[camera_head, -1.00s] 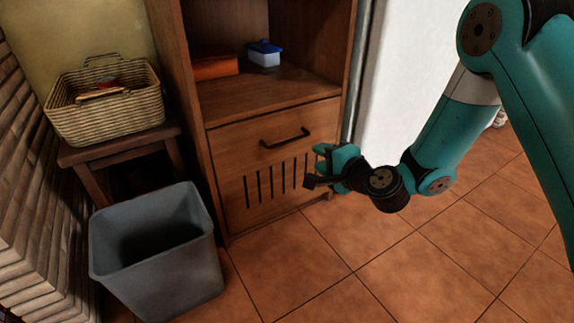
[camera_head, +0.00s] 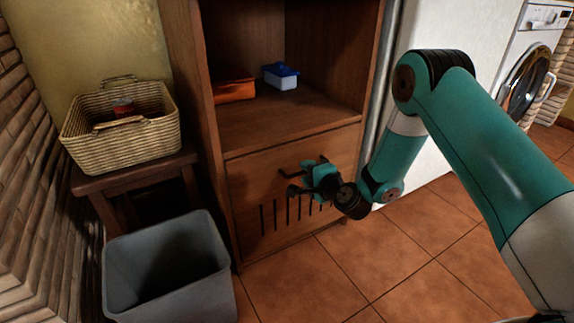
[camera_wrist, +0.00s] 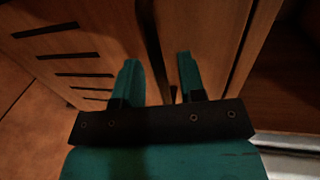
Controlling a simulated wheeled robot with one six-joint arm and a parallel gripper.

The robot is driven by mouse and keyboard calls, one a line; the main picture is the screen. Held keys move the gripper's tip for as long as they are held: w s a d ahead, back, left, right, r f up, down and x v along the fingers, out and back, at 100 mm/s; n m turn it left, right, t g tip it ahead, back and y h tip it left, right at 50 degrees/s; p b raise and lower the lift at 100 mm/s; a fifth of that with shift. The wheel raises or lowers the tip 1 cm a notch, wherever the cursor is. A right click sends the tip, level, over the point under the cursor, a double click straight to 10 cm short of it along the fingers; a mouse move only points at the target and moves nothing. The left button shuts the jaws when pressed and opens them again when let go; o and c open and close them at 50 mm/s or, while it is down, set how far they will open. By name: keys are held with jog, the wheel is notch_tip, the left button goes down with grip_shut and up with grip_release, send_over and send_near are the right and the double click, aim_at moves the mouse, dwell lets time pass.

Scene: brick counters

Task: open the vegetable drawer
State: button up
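The vegetable drawer (camera_head: 252,185) is the slotted wooden front at the bottom of the cabinet, and it looks shut. Its slots also show at the left in the wrist view (camera_wrist: 72,54). My gripper (camera_head: 308,176) is in front of the drawer's upper part and covers most of the dark bar handle. The handle's left end (camera_head: 284,174) seems to show beside it. In the wrist view, the two green fingers (camera_wrist: 160,82) are apart, with a dark strip between them that appears to be the handle. I cannot tell whether they touch it.
A grey bin (camera_head: 168,270) stands on the floor left of the drawer. A wicker basket (camera_head: 125,145) sits on a wooden stool (camera_head: 150,178). The open shelf above holds a blue-lidded box (camera_head: 281,76) and an orange item (camera_head: 234,89). Tiled floor before the cabinet is clear.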

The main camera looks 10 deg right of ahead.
jog(key=shift+w+a+f, duration=0.1)
jog(key=shift+w+f, duration=0.1)
jog(key=shift+w, duration=0.45)
grip_shut()
